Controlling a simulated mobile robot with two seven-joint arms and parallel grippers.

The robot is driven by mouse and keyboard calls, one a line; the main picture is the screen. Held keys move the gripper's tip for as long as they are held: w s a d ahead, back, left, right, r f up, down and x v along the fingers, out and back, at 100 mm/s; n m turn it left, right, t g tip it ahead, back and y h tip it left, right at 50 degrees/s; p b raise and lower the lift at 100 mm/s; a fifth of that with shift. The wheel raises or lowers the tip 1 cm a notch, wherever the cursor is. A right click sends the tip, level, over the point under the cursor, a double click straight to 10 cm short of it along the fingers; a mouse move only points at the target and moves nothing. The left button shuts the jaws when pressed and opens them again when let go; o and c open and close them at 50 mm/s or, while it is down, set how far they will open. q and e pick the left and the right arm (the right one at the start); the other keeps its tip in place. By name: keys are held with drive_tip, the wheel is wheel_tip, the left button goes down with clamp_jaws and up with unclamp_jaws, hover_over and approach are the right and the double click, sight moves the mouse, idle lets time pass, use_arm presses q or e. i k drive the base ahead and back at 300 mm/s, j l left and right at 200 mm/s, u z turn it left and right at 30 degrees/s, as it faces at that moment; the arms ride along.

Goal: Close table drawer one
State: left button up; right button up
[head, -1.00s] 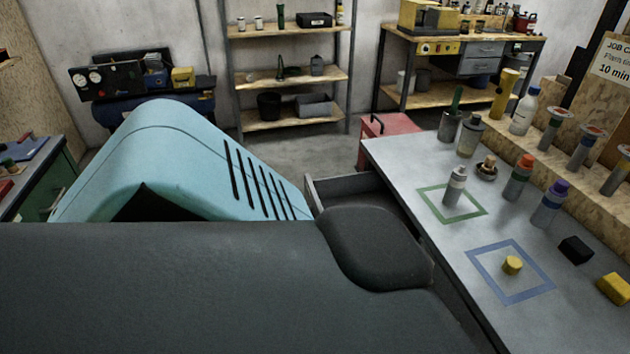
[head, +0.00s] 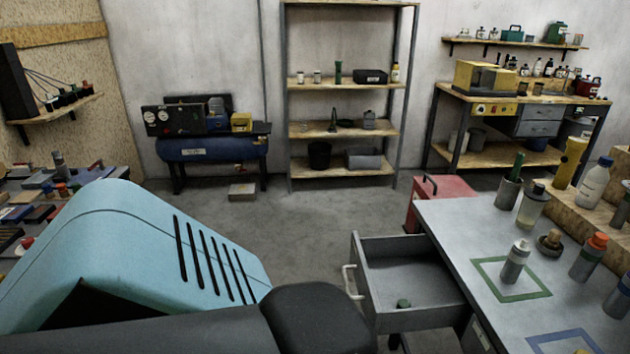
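The grey workbench table (head: 455,230) stands at the right. A grey drawer (head: 430,272) is pulled out from its left side, open at the top. Its front panel (head: 367,290) faces left and carries a pale handle (head: 350,282). The drawer's lower near part is partly hidden at the bottom of the view. Neither of my grippers shows in the head view, so I see no contact with the drawer or its handle.
A red box (head: 437,195) stands on the floor behind the drawer. Bottles and a grey tube (head: 515,262) inside a green square stand on the tabletop. Open floor (head: 310,235) lies left of and behind the drawer. Shelves (head: 345,130) line the back wall.

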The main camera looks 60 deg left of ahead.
sight(388, 270)
drive_tip(key=u, duration=1.55)
drive_tip(key=i+l+u, duration=0.2)
drive_tip(key=i, duration=0.25)
drive_tip(key=i+j+z, duration=0.1)
drive_tip(key=i+j, duration=0.05)
drive_tip(key=j, duration=0.05)
